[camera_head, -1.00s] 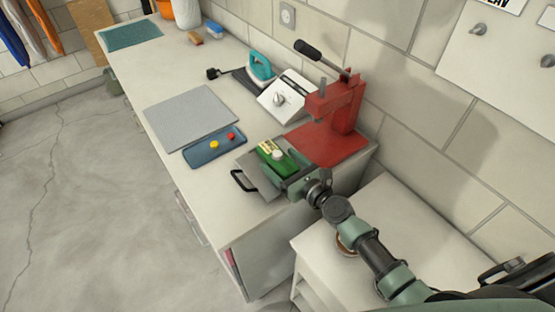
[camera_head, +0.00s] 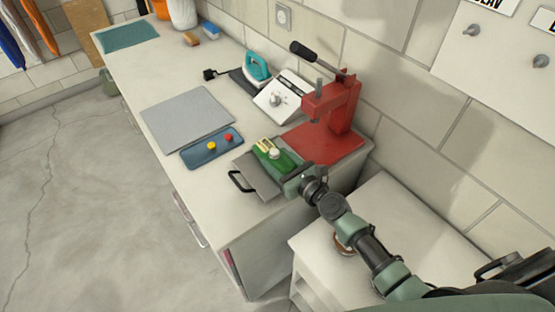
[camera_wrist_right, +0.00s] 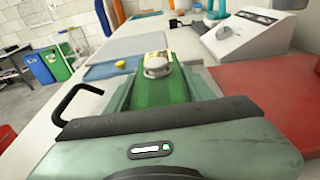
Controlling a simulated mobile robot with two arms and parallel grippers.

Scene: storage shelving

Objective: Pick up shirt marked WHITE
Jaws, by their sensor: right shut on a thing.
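Several garments hang at the top left of the head view, among them a blue one (camera_head: 10,44), a whitish one (camera_head: 22,38) and an orange one (camera_head: 43,32). No marking WHITE can be read on any of them. My right gripper (camera_head: 287,172) is far from them, over the near end of the bench. It is shut on a green thing (camera_head: 284,161) with a cream label and a pale knob. The green thing also shows in the right wrist view (camera_wrist_right: 160,92). My left gripper is in neither view.
A grey tray with a black handle (camera_head: 240,181) lies under the right gripper. A red press (camera_head: 330,110), a white control box (camera_head: 281,94) and a teal iron (camera_head: 257,67) stand behind. A white cabinet (camera_head: 400,205) is under my right arm. The floor at left is clear.

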